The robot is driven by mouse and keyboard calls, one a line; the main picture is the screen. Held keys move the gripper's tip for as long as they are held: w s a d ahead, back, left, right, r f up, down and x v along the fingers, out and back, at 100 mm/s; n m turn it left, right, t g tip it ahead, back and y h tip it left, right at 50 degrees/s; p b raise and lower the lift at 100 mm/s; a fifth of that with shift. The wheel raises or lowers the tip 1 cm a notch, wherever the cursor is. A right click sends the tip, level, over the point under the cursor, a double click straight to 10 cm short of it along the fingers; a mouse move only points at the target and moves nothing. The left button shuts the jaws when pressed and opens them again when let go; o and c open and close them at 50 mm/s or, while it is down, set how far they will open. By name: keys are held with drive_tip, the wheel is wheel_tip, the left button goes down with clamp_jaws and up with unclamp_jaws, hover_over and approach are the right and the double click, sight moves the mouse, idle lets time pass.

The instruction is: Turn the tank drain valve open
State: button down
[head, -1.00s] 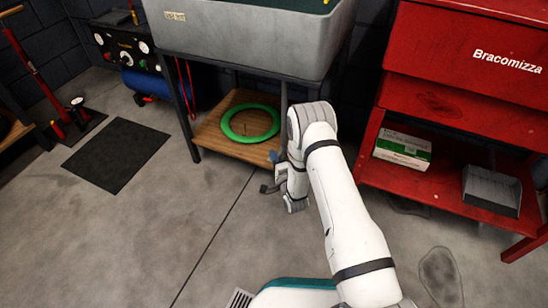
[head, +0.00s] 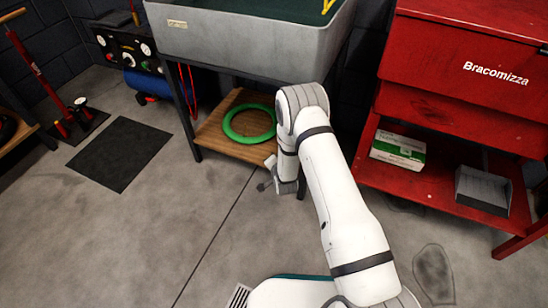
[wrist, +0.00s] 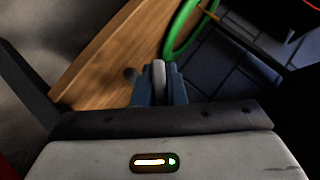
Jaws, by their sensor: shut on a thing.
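The tank (head: 245,45) is the grey basin on a dark stand at the back in the head view. In the wrist view my gripper (wrist: 159,90) has its two blue-grey fingers closed on a small light grey piece, which looks like the handle of the drain valve (wrist: 159,72). The rest of the valve is hidden or too dark to tell, so I cannot read how far it is turned. In the head view my own arm and wrist cover the fingertips and the valve.
A wooden shelf (head: 213,138) under the tank holds a green ring (head: 229,131). A red cabinet (head: 460,80) stands to the right, with a green and white box (head: 398,150) and a grey bin (head: 483,190) on its lower shelf. A black mat (head: 120,152) lies left on open floor.

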drive_tip(key=h, duration=0.1)
drive_tip(key=n+g+h+p, duration=0.2)
drive_tip(key=shift+w+d+r+h, duration=0.15)
drive_tip(key=shift+d+r+h, duration=0.1)
drive_tip(key=shift+h, duration=0.15)
drive_tip(key=shift+d+n+g+h+p, duration=0.2)
drive_tip(key=shift+n+g+h+p, duration=0.2)
drive_tip(key=shift+n+h+p, duration=0.6)
drive_tip(key=shift+d+f+h+p, duration=0.15)
drive_tip(key=shift+h+p, duration=0.25)
drive_tip(key=shift+p, duration=0.3)
drive_tip(key=c, duration=1.7)
unclamp_jaws()
drive_tip(key=shift+o, duration=1.1)
drive_tip(key=shift+s+f+g, duration=0.15)
drive_tip(key=shift+s+g, duration=0.05)
drive_tip(key=shift+g, duration=0.1)
drive_tip(key=p+v, duration=0.2)
drive_tip(key=v, duration=0.6)
drive_tip(key=shift+p, duration=0.4)
drive_tip(key=shift+w, duration=0.1)
